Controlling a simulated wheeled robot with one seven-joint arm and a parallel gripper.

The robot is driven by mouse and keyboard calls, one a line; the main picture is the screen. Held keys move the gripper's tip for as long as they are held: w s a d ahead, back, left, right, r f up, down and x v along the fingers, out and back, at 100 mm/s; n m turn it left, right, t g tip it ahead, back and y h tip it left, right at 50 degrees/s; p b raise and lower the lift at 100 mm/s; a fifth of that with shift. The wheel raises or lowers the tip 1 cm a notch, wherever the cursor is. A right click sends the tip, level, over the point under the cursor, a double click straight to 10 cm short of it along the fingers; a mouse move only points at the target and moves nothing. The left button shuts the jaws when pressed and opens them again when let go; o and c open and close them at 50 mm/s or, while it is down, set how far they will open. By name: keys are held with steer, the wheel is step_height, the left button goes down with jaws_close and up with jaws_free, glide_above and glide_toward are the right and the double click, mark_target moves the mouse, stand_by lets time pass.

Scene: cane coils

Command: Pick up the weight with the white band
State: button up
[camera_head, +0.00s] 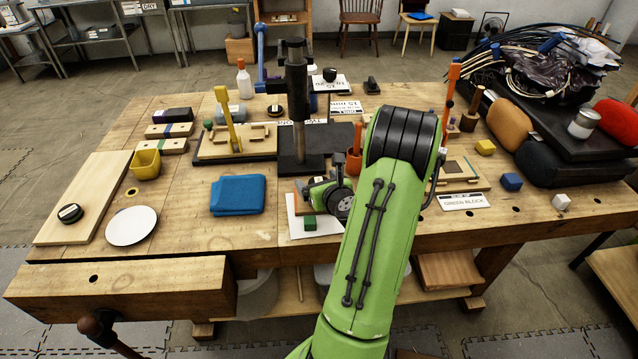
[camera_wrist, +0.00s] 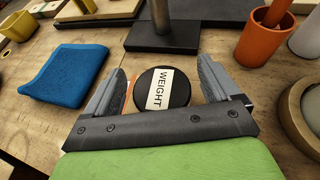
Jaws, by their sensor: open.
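A round black weight (camera_wrist: 179,92) with a white strip lettered WEIGHT lies between the two fingers of my gripper (camera_wrist: 160,75) in the wrist view. The fingers are open, one on each side, with its near edge hidden by the gripper body. I cannot tell whether either finger touches it. In the head view my gripper (camera_head: 318,186) is low over the middle of the bench, and I cannot make out this weight there. Another dark disc (camera_head: 70,213) with a pale label lies on the pale board at the left.
A blue folded cloth (camera_head: 238,194) lies left of my gripper. A black stand (camera_head: 299,165) with a thick post rises behind it. An orange cup (camera_wrist: 266,35) stands at the right in the wrist view. A green block (camera_head: 309,222) sits on a white sheet in front.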

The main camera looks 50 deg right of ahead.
steer(key=shift+s, duration=0.1)
steer(key=shift+c, duration=0.3)
steer(key=shift+r, duration=0.1)
steer(key=c, duration=1.4)
step_height(320, 180, up, 10)
steer(key=p, duration=0.4)
steer(key=shift+p, duration=0.4)
